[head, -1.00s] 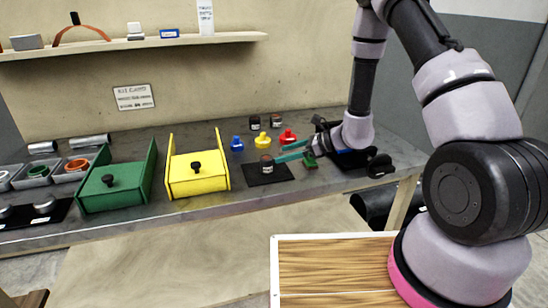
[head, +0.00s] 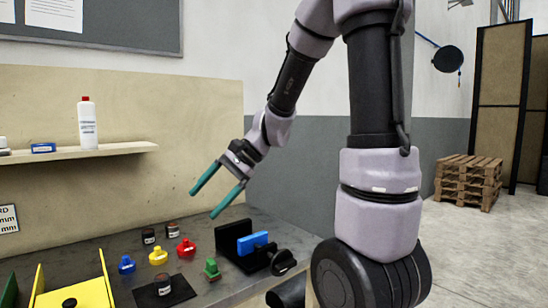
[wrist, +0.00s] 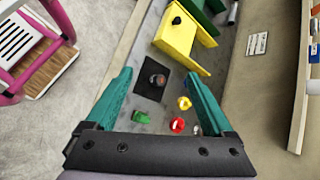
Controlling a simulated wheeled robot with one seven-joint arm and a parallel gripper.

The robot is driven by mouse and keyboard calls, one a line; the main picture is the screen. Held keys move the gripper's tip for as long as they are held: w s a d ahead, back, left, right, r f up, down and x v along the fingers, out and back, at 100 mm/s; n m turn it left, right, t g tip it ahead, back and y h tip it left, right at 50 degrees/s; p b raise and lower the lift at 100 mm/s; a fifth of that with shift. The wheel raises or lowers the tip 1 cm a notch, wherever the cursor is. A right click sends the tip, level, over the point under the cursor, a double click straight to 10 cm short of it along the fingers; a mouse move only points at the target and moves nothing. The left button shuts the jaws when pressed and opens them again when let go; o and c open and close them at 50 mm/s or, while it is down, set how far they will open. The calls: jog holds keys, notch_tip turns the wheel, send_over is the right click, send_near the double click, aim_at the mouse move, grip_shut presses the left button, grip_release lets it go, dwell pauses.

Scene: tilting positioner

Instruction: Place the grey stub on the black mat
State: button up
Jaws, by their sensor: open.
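The black mat (head: 182,292) lies on the bench near its front edge, and it also shows in the wrist view (wrist: 147,92). A short dark grey stub (head: 162,286) with a brownish top and pale label stands upright on it; in the wrist view the stub (wrist: 158,80) sits inside the mat's edges. My gripper (head: 203,205) is raised well above the bench, its teal fingers wide apart with nothing between them. In the wrist view the mat lies below, between the fingers. Two similar dark stubs (head: 148,236) (head: 172,230) stand near the wall.
Blue (head: 127,265), yellow (head: 158,255), red (head: 186,247) and green (head: 211,269) pieces stand around the mat. A black fixture with a blue block (head: 252,243) is to the right. A yellow box (head: 88,295) is left. A shelf (head: 80,152) runs along the wall.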

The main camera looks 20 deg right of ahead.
jog(key=s+d+r+n+t+h, duration=0.5)
jog(key=s+d+r, duration=0.5)
jog(key=d, duration=0.2)
jog(key=shift+d+r+t+h, duration=0.3)
jog(key=shift+t+h, duration=0.3)
jog(key=shift+h, duration=0.3)
